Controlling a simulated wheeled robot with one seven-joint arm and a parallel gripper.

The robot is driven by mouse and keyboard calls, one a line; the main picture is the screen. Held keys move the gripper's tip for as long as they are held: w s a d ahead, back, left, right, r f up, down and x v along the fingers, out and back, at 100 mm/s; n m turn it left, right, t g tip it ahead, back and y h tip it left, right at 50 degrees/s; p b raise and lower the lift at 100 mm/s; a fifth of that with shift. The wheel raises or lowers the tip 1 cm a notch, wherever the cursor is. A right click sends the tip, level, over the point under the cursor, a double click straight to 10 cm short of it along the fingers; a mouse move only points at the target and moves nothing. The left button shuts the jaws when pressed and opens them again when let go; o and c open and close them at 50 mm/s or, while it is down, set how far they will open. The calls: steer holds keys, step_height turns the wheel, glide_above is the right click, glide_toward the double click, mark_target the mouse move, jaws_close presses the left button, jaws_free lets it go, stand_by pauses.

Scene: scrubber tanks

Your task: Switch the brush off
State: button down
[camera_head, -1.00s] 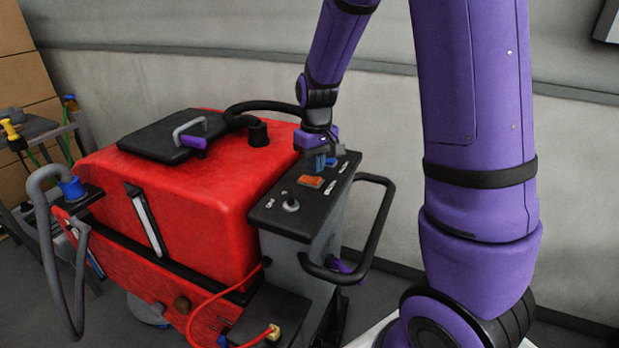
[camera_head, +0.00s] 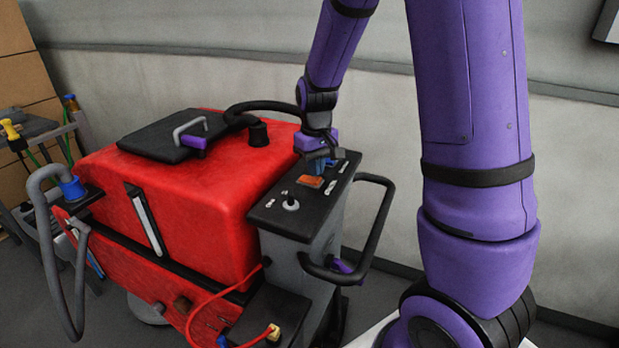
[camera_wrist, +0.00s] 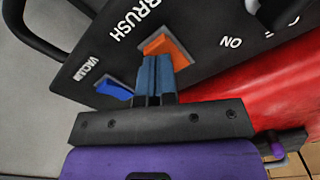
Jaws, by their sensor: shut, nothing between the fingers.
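The orange brush rocker switch (camera_head: 310,182) sits on the black control panel (camera_head: 268,213) of the red scrubber. In the wrist view the orange switch (camera_wrist: 160,46) lies beside the "BRUSH" label, with "ON" printed to its right. My gripper (camera_head: 317,170) is over the panel, just behind the orange switch. In the wrist view the blue fingers of my gripper (camera_wrist: 154,62) are shut and empty. Their tips overlap the lower edge of the orange switch; I cannot tell if they touch it. The switch's tilt is unclear.
A blue switch (camera_wrist: 115,91) labelled "VACUUM" is left of my fingers in the wrist view. A small knob lever (camera_head: 290,203) stands at the panel's near end. A black loop handle (camera_head: 378,225) sticks out to the right. The red tank (camera_head: 205,200) fills the left side.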

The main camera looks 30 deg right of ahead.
mark_target(315, 179)
steer(key=shift+f, duration=0.9)
stand_by(0.5)
steer(key=shift+r, duration=3.5)
steer(key=shift+s+r, duration=0.15)
steer(key=shift+r, duration=0.1)
steer(key=s+a+r+t, duration=0.2)
steer(key=s+r, duration=0.5)
steer(key=s, duration=0.4)
steer(key=s+a+r+t, duration=0.3)
steer(key=s+r, duration=0.4)
steer(key=s, duration=0.5)
steer(key=shift+s+a+r+m, duration=0.3)
steer(key=shift+a+m, duration=0.1)
steer(key=shift+a, duration=0.4)
